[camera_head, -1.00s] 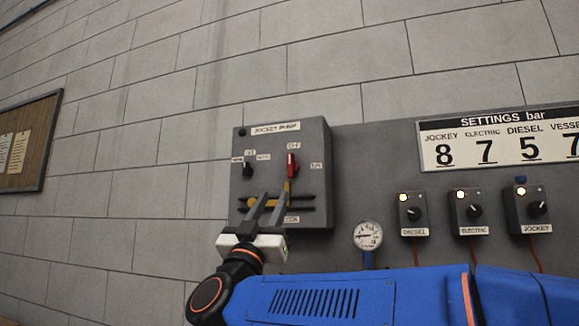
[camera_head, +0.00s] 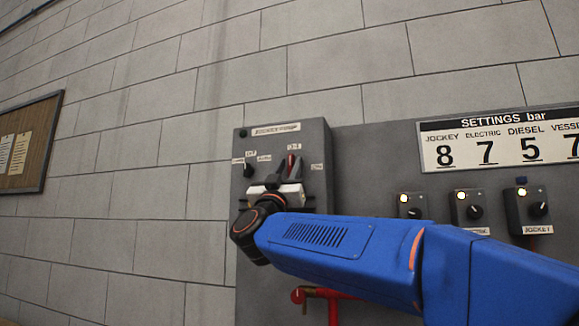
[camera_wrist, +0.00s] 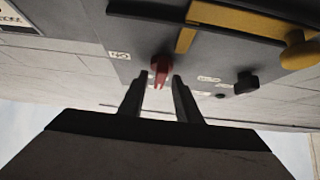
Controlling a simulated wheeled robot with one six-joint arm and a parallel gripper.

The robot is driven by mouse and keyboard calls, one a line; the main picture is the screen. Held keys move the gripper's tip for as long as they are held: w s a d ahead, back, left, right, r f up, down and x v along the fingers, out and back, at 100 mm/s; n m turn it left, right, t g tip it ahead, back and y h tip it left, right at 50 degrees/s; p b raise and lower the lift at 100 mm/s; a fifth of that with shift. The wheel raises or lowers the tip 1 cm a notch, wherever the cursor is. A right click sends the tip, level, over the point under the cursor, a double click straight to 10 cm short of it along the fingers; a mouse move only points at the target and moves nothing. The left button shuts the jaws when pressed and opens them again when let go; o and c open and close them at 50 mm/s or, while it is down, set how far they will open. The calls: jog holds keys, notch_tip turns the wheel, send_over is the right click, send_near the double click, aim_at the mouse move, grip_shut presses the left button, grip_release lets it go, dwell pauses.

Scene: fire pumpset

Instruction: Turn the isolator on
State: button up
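The red isolator handle (camera_head: 290,160) is on the front of the grey jockey pump box (camera_head: 318,150), partly hidden by my gripper in the head view. In the wrist view the red handle (camera_wrist: 160,66) shows turned over, with its tip towards me. My gripper (camera_wrist: 159,82) is open, one finger on each side of the handle's tip, with gaps visible. I cannot tell whether a finger touches it. In the head view my gripper (camera_head: 287,167) is in front of the box. The small labels around the handle are too blurred to read.
A black selector knob (camera_head: 248,170) is left of the handle on the same box. Small control boxes (camera_head: 470,208) and a settings sign (camera_head: 500,140) are to the right.

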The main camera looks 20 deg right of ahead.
jog(key=shift+w+d+r, duration=0.15)
jog(key=shift+w+r, duration=0.1)
jog(key=shift+c, duration=0.5)
grip_shut()
